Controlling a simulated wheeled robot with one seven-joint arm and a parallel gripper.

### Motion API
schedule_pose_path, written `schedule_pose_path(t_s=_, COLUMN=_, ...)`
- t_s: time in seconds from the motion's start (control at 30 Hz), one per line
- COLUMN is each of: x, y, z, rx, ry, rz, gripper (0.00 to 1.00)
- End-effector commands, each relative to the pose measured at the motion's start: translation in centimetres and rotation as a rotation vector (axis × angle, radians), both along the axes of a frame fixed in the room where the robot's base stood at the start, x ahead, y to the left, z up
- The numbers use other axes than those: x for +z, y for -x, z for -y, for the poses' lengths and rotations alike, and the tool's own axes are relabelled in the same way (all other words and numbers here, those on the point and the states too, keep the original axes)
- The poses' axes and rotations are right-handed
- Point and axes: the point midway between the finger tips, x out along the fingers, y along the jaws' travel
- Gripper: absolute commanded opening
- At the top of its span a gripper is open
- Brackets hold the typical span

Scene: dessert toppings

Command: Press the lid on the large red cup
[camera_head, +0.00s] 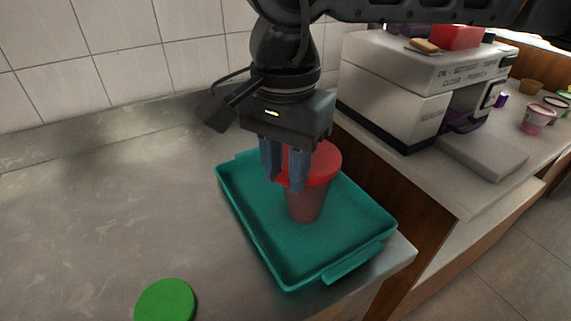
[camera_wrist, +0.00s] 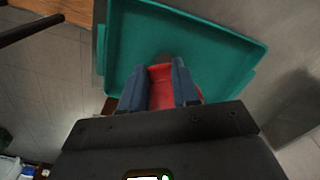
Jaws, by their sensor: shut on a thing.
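The large red cup (camera_head: 307,206) stands upright on the teal tray (camera_head: 264,244), below my gripper. The red lid (camera_head: 322,166) is a flat disc over the cup's mouth. I cannot tell whether it is fully seated or only held there. My gripper (camera_head: 284,180) points down with its blue fingers at the lid's near left edge, shut on the lid. In the wrist view, red (camera_wrist: 161,88) shows between the two fingers, with the tray around them. The fingers hide part of the lid and the cup's rim.
A green round lid (camera_head: 166,301) lies on the grey counter at the front. A white machine (camera_head: 394,88) stands on the wooden-sided counter to the right, with a pink cup (camera_head: 538,119) farther right. The left of the counter is clear.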

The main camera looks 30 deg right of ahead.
Motion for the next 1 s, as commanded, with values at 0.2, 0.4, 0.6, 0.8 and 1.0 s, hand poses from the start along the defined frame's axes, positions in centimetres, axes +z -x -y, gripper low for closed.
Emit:
schedule_pose_path(t_s=0.2, x=0.01, y=0.0, z=0.0, rx=0.0, ry=0.0, rz=0.0, gripper=0.36)
schedule_pose_path(t_s=0.4, x=0.01, y=0.01, z=-0.01, rx=0.0, ry=0.0, rz=0.0, gripper=0.55)
schedule_pose_path(t_s=0.6, x=0.01, y=0.01, z=-0.01, rx=0.0, ry=0.0, rz=0.0, gripper=0.6)
schedule_pose_path(t_s=0.8, x=0.0, y=0.01, z=-0.01, rx=0.0, ry=0.0, rz=0.0, gripper=0.77)
schedule_pose_path(t_s=1.0, x=0.0, y=0.01, z=-0.01, rx=0.0, ry=0.0, rz=0.0, gripper=0.9)
